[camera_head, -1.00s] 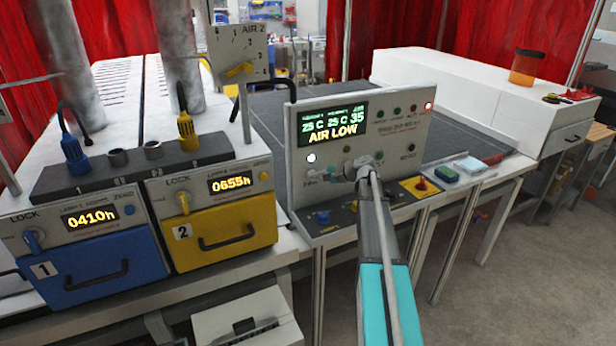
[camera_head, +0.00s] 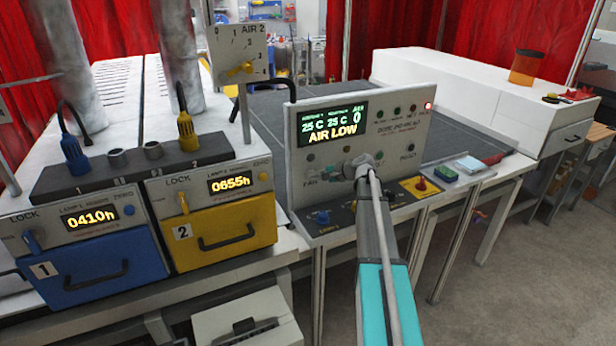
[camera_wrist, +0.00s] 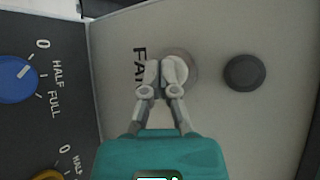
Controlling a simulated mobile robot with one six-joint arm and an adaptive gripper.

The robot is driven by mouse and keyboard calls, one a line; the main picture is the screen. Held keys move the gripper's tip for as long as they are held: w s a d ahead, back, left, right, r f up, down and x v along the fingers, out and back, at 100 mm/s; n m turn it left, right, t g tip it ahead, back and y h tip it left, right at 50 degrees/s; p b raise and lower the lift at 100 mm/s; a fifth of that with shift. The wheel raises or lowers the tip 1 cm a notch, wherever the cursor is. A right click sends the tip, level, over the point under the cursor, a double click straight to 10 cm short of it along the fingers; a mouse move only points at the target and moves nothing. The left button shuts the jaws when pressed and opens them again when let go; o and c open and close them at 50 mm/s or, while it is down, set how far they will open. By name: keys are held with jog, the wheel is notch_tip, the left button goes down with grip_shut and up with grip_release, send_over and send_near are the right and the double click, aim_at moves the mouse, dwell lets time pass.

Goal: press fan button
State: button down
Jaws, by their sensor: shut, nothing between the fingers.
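The fan button (camera_wrist: 193,66) is a round pale grey button beside the sideways FAN label (camera_wrist: 138,66) in the wrist view. My gripper (camera_wrist: 163,72) is shut and empty. Its fingertips lie over the button's left part and hide it; I cannot tell whether they touch it. In the head view, my gripper (camera_head: 348,171) is at the lower left of the grey control panel (camera_head: 400,102), right of the FAN label (camera_head: 310,175). The display (camera_head: 333,123) reads 25 C, 25 C, 0 and AIR LOW. The round lamp (camera_head: 311,158) above the label is dark.
A blue knob (camera_wrist: 16,78) is on the left. A red knob on a yellow plate (camera_head: 421,185) stands close right of my arm. Blue (camera_head: 100,262) and yellow (camera_head: 215,234) lamp drawers stand left.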

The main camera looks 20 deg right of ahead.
jog(key=shift+w, duration=0.15)
dwell(0.5)
jog(key=shift+s, duration=0.85)
jog(key=shift+s, duration=0.1)
jog(key=s, duration=0.4)
jog(key=shift+s+d, duration=0.1)
jog(key=shift+s, duration=0.3)
dwell(0.7)
